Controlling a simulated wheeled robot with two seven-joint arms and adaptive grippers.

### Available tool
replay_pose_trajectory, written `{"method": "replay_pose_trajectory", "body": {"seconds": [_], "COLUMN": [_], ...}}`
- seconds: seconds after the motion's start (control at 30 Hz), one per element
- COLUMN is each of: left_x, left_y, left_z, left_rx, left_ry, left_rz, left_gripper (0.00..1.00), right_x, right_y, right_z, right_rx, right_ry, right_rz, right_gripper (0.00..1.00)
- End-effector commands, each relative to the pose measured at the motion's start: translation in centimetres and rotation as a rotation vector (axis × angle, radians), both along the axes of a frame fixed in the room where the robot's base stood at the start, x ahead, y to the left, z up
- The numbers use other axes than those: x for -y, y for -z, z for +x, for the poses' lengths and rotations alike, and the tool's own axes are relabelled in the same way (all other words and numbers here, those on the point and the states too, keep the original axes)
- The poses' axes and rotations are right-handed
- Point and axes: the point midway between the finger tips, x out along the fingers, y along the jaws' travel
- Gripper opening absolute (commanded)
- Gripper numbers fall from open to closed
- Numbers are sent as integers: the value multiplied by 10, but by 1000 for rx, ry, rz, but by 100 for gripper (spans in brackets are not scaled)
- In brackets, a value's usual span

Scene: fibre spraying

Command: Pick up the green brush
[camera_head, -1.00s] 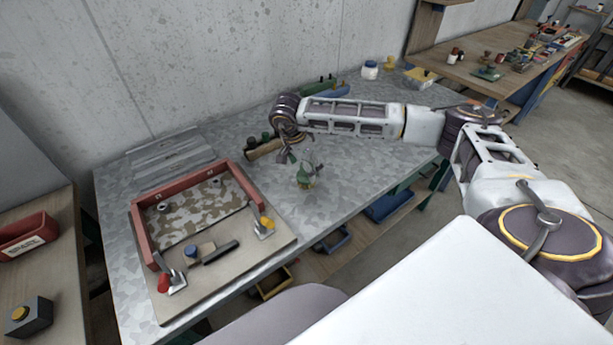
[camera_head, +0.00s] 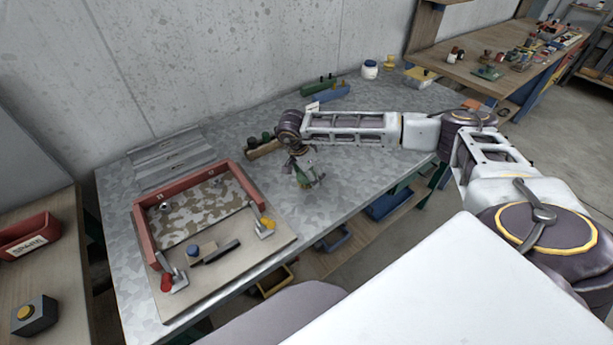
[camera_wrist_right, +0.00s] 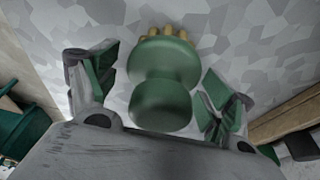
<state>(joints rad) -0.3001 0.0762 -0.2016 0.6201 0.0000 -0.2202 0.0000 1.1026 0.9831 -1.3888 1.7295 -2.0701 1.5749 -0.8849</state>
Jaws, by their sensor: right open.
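The green brush (camera_wrist_right: 163,88) shows in the right wrist view, with a rounded green handle and yellow bristles at its far end. It lies between the two open fingers of my right gripper (camera_wrist_right: 158,92), with gaps visible on both sides. In the head view my right gripper (camera_head: 306,174) reaches down over the metal table, and the brush is largely hidden by it there. My left gripper is not in view.
A wooden holder (camera_head: 264,150) with dark green-topped items stands just behind the gripper. A red-framed mould (camera_head: 146,233) with camouflage sheet and clamps sits at left. Blue and green tools (camera_head: 331,93) lie at the back. The table front right is clear.

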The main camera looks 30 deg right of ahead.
Motion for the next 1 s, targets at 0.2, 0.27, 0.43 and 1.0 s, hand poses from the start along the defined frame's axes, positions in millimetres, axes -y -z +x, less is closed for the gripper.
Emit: {"method": "replay_pose_trajectory", "body": {"seconds": [0.2,0.27,0.43,1.0], "left_x": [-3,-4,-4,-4], "left_y": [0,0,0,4], "left_z": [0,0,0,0], "left_rx": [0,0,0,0], "left_ry": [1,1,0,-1], "left_rz": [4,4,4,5], "left_gripper": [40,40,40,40], "right_x": [0,0,0,0], "right_y": [0,0,0,-22], "right_z": [0,0,0,0], "right_rx": [0,0,0,2], "right_ry": [0,0,0,-1], "right_rz": [0,0,0,0], "right_gripper": [59,52,32,32]}}
